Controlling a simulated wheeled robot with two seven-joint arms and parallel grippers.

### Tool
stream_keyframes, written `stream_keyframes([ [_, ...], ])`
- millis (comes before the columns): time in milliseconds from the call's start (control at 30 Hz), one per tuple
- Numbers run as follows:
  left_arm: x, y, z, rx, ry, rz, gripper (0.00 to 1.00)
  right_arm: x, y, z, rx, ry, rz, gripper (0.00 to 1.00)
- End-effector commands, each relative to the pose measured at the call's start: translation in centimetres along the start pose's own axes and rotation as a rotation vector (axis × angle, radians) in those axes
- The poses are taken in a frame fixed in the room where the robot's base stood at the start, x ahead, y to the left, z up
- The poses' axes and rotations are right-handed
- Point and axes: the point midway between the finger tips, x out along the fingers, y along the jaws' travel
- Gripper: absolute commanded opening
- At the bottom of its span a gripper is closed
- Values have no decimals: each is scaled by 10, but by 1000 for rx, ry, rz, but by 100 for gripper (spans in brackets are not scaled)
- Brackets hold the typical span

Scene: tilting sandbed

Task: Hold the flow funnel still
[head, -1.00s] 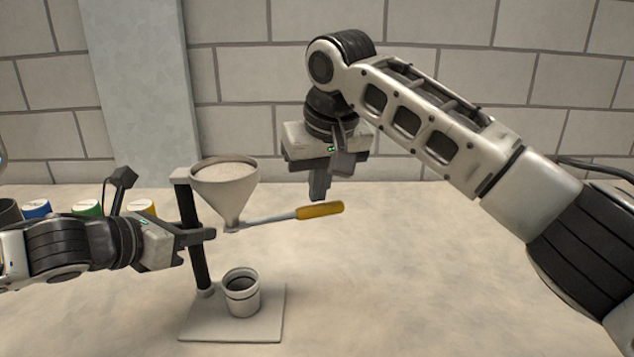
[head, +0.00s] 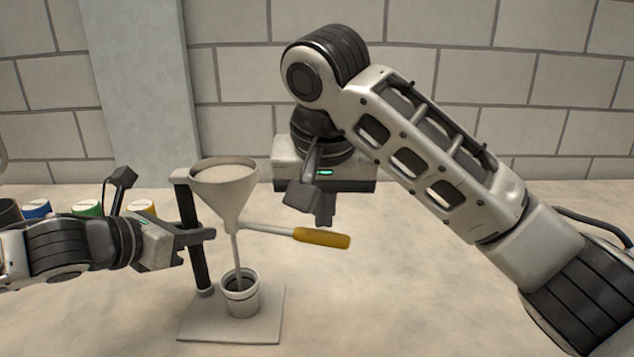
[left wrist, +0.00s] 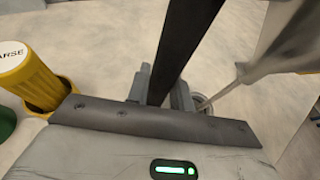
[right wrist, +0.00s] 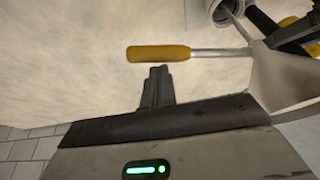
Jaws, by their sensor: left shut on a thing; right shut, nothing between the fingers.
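The flow funnel (head: 224,188) is a pale cone full of sand on a dark post (head: 192,245) with a flat base (head: 205,325). A thin stream of sand (head: 237,255) falls from its spout into a cup (head: 241,300) on the base. A lever with a yellow handle (head: 322,238) sticks out to the right below the cone; the handle also shows in the right wrist view (right wrist: 158,53). My left gripper (head: 207,235) is shut on the post, seen also in the left wrist view (left wrist: 165,85). My right gripper (head: 325,212) is shut and empty, just above and behind the handle, seemingly apart from it.
In the left wrist view a yellow container (left wrist: 30,78) is marked "ARSE". The table right of the base is clear. A block wall (head: 560,100) stands behind.

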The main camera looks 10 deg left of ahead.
Motion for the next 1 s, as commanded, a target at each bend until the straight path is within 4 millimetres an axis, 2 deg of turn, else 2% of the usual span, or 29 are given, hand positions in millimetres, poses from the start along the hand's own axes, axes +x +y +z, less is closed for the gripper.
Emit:
stream_keyframes([
  [133, 0, 2, 1, 1, -1, 5, 0, -2, -3, 11, -6, -5, 1, 0],
  [400, 0, 2, 1, 0, -1, 4, 0, -5, -6, 19, -7, -5, 0, 0],
  [1000, 0, 1, 1, 1, -2, 2, 0, -6, -7, 21, -6, -6, 0, 0],
])
